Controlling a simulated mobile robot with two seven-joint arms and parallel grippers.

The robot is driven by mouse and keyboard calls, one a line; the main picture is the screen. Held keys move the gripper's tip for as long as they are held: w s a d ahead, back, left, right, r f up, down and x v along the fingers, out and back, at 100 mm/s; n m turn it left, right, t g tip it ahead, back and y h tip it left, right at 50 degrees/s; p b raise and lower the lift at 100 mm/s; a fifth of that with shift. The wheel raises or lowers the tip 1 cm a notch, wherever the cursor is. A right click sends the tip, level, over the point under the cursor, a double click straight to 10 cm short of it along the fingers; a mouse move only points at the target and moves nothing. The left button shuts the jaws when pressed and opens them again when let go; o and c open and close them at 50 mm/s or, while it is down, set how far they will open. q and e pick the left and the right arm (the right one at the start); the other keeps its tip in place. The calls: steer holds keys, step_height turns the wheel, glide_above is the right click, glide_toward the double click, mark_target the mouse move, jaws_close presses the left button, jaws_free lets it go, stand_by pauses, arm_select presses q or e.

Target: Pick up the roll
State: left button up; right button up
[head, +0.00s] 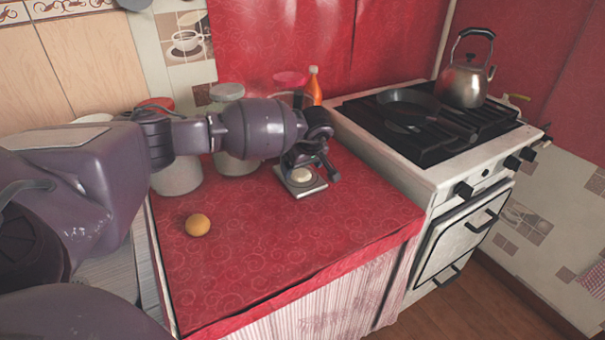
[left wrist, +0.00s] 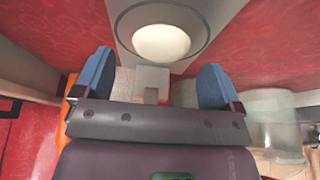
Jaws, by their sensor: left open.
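A golden-brown ball-shaped thing (head: 198,225), which looks like a roll, rests on the red counter cloth, left of my left gripper (head: 312,170). A small cream-coloured rounded thing (head: 300,175) sits on a flat grey device like a kitchen scale (head: 314,188). My left gripper is open above the scale, its fingers apart and nothing between them. In the left wrist view the cream thing (left wrist: 161,42) lies on a grey disc just beyond the open fingertips (left wrist: 157,62). I cannot tell for sure which of the two round things is the roll. My right gripper is not in view.
Lidded jars (head: 236,165) stand behind my left arm, with an orange bottle (head: 313,87) at the back. A white stove (head: 440,165) with a pan (head: 408,101) and a kettle (head: 466,82) adjoins on the right. The counter's front right is clear.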

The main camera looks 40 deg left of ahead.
arm_select(q)
steer(key=shift+x, duration=0.85)
steer(key=shift+d+r, duration=0.1)
steer(key=shift+r, duration=0.05)
steer(key=c, duration=1)
